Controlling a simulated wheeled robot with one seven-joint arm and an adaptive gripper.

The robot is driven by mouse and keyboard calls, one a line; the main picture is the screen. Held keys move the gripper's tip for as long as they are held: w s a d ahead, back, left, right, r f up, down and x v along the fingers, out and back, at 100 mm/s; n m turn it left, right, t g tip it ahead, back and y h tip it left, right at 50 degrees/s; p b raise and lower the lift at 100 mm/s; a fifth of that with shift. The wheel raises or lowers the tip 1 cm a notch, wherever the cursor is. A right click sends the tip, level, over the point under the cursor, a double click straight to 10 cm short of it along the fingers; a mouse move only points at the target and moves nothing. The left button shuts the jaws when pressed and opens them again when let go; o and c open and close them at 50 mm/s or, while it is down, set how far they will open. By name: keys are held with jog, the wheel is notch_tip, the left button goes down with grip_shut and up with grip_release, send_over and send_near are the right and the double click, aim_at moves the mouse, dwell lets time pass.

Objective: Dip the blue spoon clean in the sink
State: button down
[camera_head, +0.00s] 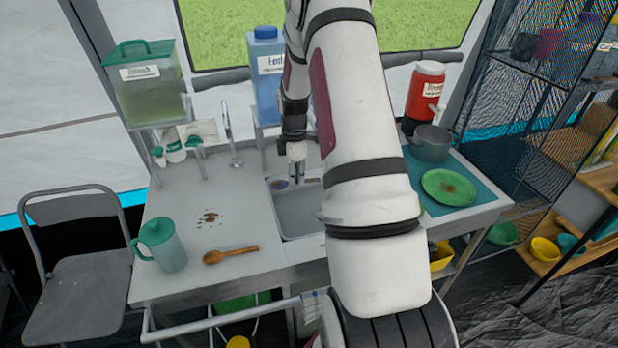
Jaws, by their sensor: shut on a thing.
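My gripper (296,172) points down over the back left part of the sink (296,212), a grey basin set in the counter. It is shut on a thin thing that is mostly hidden by the fingers. A small bluish piece (311,181) shows just right of the fingertips and looks like part of the blue spoon. A small dark, brownish patch (280,184) shows left of the fingertips at the sink's back edge; I cannot tell what it is. My arm covers the right part of the sink.
A wooden spoon (231,255), a teal pitcher (163,245) and brown crumbs (208,217) are on the left counter (255,272). A blue water container (268,75) stands behind the sink. A green plate (449,187) and a grey pot (432,143) are at right.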

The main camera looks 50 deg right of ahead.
aim_at(308, 180)
jog(key=d, duration=0.1)
jog(key=s+d+f, duration=0.1)
jog(key=s+d+n, duration=0.1)
jog(key=shift+s+f, duration=0.1)
jog(key=shift+f, duration=0.15)
jog(key=shift+f+b, duration=3.15)
jog(key=shift+f, duration=2.75)
jog(key=shift+a, duration=0.1)
jog(key=shift+r+p, duration=2.9)
jog(key=shift+r, duration=2.7)
